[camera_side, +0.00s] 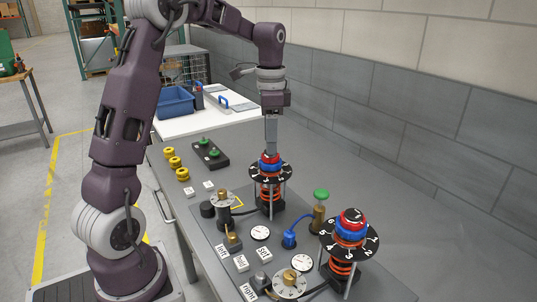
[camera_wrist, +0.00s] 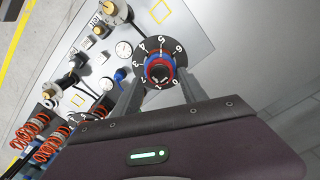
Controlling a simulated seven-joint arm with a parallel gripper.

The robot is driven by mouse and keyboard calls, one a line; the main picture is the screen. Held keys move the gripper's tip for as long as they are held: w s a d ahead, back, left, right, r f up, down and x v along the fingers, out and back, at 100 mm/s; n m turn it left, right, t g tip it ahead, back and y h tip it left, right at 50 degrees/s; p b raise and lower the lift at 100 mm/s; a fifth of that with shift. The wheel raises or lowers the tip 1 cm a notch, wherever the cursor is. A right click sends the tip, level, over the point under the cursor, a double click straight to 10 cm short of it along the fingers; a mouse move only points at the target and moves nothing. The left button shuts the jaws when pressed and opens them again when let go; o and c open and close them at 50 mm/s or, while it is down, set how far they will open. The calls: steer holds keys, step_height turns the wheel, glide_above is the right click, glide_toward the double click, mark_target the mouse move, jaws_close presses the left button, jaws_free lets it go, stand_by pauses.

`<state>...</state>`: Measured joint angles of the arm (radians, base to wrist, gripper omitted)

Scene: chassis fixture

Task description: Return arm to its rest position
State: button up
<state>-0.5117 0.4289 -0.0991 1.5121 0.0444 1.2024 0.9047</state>
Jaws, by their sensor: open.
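My gripper (camera_side: 271,148) points straight down over the far dial, its fingertips close above or at the red and blue knob (camera_side: 270,162). In the wrist view the open fingers (camera_wrist: 159,82) stand on either side of this knob (camera_wrist: 157,66), with its black numbered disc (camera_wrist: 149,46) beyond them. I cannot tell whether the fingers touch the knob. An orange spring (camera_side: 269,190) shows under the disc. My arm reaches over from the left and bends down at the wrist.
A second red and blue knob (camera_side: 350,228) on a numbered disc stands at the front right. The grey panel (camera_side: 216,238) between carries gauges (camera_side: 260,233), a green-topped brass valve (camera_side: 320,207) and a blue fitting (camera_side: 289,239). Yellow rings (camera_side: 175,162) and a blue bin (camera_side: 174,103) lie behind.

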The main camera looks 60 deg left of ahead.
steer(key=shift+r, duration=1.95)
steer(key=s+d+r+n+t, duration=0.3)
steer(key=s+d+r, duration=0.2)
steer(key=s+d, duration=0.75)
steer(key=s+d+f+n+t, duration=0.1)
steer(key=s+d+f, duration=0.1)
steer(key=s, duration=0.3)
steer(key=s+d+f+n+t, duration=0.1)
steer(key=s+d+f, duration=0.1)
steer(key=s, duration=0.4)
steer(key=shift+d+f+n+t, duration=0.3)
steer(key=shift+d+n, duration=0.1)
steer(key=shift+d, duration=0.2)
steer(key=shift+o, duration=0.4)
steer(key=shift+w, duration=0.1)
